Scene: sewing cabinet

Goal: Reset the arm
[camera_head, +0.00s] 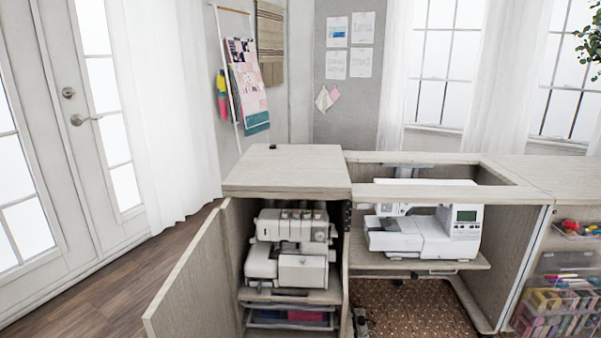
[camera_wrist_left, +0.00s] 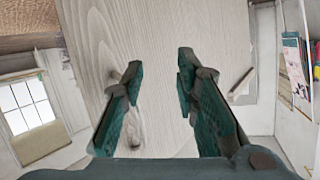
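My left gripper (camera_wrist_left: 160,62) shows only in the left wrist view. Its two dark green fingers are apart with nothing between them. A pale wood-grain panel (camera_wrist_left: 165,25) lies beyond the fingers; I cannot tell which part of the cabinet it is, nor whether the fingers touch it. Neither arm shows in the head view, and my right gripper is in neither view. In the head view the sewing cabinet (camera_head: 287,170) stands in the middle with its left door (camera_head: 192,275) swung open.
A white serger (camera_head: 292,248) sits inside the open compartment, above a drawer (camera_head: 290,318). A sewing machine (camera_head: 425,230) stands on a lowered shelf to the right. Clear bins (camera_head: 560,300) stand at the far right. The floor (camera_head: 110,290) at left is clear.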

